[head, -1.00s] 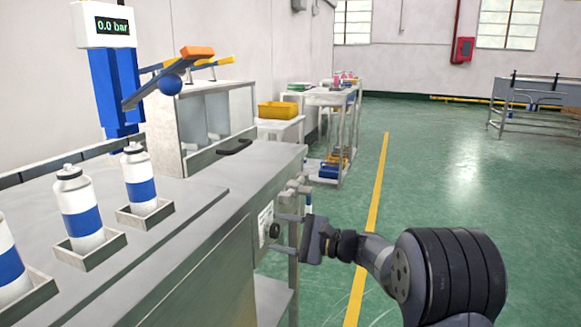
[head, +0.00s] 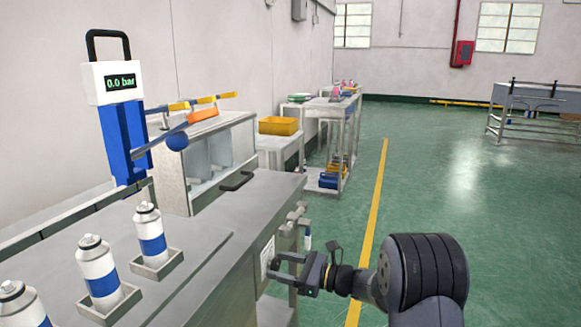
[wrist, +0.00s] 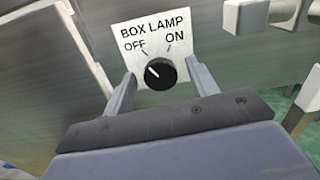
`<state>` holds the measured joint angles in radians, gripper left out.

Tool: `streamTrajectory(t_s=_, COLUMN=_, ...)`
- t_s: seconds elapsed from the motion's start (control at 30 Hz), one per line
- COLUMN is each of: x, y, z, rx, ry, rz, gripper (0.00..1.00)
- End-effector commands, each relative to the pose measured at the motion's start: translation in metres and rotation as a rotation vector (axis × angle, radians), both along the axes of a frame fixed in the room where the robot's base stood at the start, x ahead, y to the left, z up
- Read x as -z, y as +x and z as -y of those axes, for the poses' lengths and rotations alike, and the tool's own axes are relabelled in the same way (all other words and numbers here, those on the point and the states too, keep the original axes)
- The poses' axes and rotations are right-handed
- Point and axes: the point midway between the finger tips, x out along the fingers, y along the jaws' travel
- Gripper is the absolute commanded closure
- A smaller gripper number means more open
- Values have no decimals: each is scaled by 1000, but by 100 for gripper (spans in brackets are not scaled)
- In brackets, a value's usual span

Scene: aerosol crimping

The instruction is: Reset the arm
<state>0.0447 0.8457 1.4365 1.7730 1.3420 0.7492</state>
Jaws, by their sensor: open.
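My gripper (head: 278,268) is open and empty at the front side of the steel bench (head: 225,235). In the wrist view its two fingers (wrist: 162,88) stand left and right of a black knob (wrist: 160,73), and no contact shows. The knob sits on a white plate (wrist: 135,40) marked BOX LAMP, OFF and ON. Its white pointer mark points up and left, towards OFF. In the head view the knob itself is hard to make out behind the gripper. My arm reaches in from the lower right.
Several white and blue cans (head: 100,268) stand in square holders on the bench top. A gauge (head: 120,85) reads 0.0 bar. Metal fittings (head: 296,218) stick out by the bench corner near my gripper. The green floor (head: 440,200) to the right is clear.

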Motion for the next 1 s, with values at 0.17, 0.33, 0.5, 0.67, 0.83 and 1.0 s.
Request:
streamTrajectory(t_s=0.17, x=-4, y=0, z=1, rx=0, ry=62, rz=-169, gripper=45)
streamTrajectory(t_s=0.33, x=-2, y=-12, z=38, rx=5, ry=57, rz=-157, gripper=45)
streamTrajectory(t_s=0.5, x=-1, y=-24, z=68, rx=3, ry=57, rz=-155, gripper=45)
streamTrajectory(t_s=0.67, x=-1, y=-31, z=89, rx=2, ry=56, rz=-154, gripper=45)
streamTrajectory(t_s=0.83, x=0, y=-36, z=99, rx=0, ry=56, rz=-153, gripper=45)
streamTrajectory(t_s=1.0, x=0, y=-37, z=101, rx=-1, ry=55, rz=-152, gripper=45)
